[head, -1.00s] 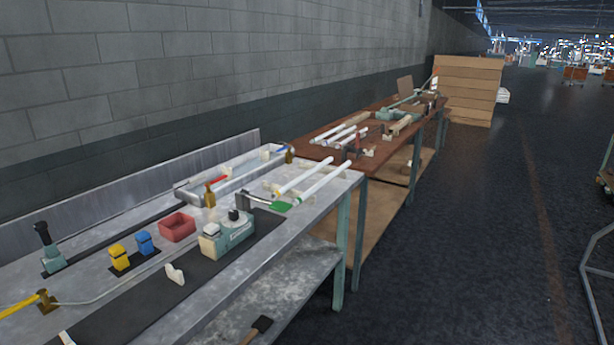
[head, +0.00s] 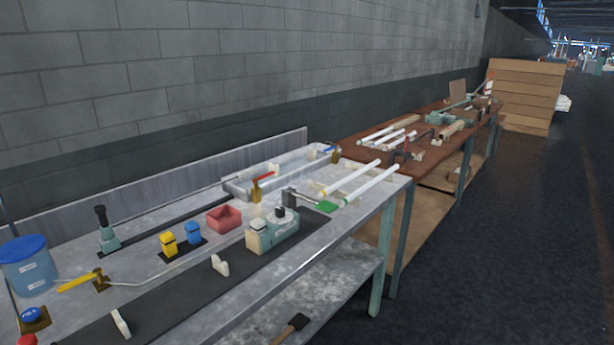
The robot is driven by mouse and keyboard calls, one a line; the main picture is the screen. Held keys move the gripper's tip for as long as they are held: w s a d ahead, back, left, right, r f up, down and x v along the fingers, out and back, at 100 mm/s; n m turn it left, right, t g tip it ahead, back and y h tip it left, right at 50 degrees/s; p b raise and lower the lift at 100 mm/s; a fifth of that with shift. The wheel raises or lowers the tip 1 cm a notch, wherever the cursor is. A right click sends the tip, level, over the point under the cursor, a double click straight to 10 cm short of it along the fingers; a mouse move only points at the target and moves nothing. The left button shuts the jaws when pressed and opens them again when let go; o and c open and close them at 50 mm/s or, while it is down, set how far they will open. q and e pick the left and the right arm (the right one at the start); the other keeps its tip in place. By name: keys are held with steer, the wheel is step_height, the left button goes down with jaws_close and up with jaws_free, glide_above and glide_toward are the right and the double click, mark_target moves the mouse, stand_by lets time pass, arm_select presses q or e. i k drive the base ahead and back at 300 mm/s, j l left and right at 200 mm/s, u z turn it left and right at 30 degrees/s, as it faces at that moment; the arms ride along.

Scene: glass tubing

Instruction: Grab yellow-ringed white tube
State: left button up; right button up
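Two white tubes lie side by side at the far right end of the grey metal bench (head: 150,215). The left white tube (head: 350,177) has a yellowish mark near its close end, which looks like the yellow ring, though it is small. The right white tube (head: 372,185) runs beside it, its close end near a green-headed tool (head: 327,205). Both tubes seem to rest on small pale supports. Neither of my grippers is in view.
A teal device (head: 272,232), a red bin (head: 223,218) and yellow and blue blocks stand along the bench. A blue-lidded bucket (head: 26,265) is at the left. A brown table (head: 350,150) with more white tubes stands beyond. The dark floor (head: 500,260) at right is clear.

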mark_target(324, 193)
steer(key=i+l+u, duration=0.2)
steer(key=u, duration=0.15)
steer(key=i+l+u, duration=0.1)
steer(key=l+u, duration=0.2)
steer(key=i+l+u, duration=0.15)
steer(key=l+u, duration=0.2)
